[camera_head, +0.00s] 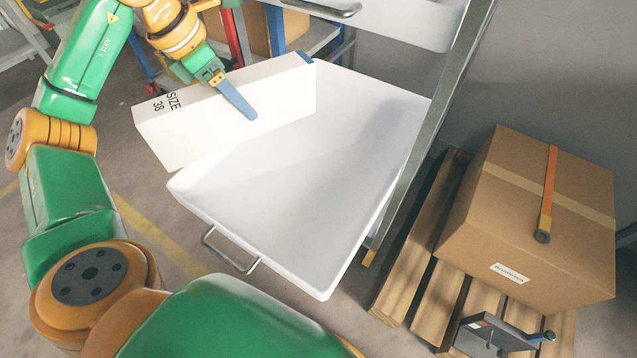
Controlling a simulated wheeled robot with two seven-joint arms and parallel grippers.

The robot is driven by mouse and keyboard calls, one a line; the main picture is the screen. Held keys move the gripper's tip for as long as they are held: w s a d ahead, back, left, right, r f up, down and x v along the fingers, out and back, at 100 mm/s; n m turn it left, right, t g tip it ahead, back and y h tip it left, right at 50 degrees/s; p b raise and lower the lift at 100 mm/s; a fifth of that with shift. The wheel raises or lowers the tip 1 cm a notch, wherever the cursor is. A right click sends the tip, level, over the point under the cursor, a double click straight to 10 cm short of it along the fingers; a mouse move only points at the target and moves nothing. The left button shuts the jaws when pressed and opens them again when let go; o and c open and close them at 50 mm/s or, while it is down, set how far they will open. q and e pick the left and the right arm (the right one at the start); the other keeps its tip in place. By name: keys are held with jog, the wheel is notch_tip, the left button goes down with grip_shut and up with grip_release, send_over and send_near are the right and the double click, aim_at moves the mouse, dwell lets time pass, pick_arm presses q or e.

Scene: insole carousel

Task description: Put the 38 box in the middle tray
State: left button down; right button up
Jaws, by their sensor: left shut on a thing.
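The white 38 box (190,134), printed "SIZE 38", is held by my left gripper (272,88) at the upper middle of the head view. My right gripper is not in view.
Another white tray (400,18) sits above at the top, beside a grey metal upright (425,130). A cardboard box (530,215) with an orange-handled tool rests on a wooden pallet (420,270) at right. A grey device (490,335) is at bottom right. Shelving stands behind.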

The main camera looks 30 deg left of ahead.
pick_arm(q)
jog(key=s+a+f+n+y+b, duration=0.1)
jog(key=a+f+n+y+b, duration=0.15)
jog(key=a+f+n, duration=0.2)
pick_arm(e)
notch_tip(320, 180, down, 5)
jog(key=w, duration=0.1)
pick_arm(q)
jog(key=b, duration=0.6)
send_over(298, 178)
notch_tip(298, 178, down, 10)
notch_tip(298, 178, down, 3)
jog(key=shift+s+r+n+t+h+b, duration=0.1)
jog(key=shift+r+n+t+h+b, duration=0.15)
jog(key=shift+n+b, duration=0.25)
jog(key=shift+c, duration=0.6)
grip_release()
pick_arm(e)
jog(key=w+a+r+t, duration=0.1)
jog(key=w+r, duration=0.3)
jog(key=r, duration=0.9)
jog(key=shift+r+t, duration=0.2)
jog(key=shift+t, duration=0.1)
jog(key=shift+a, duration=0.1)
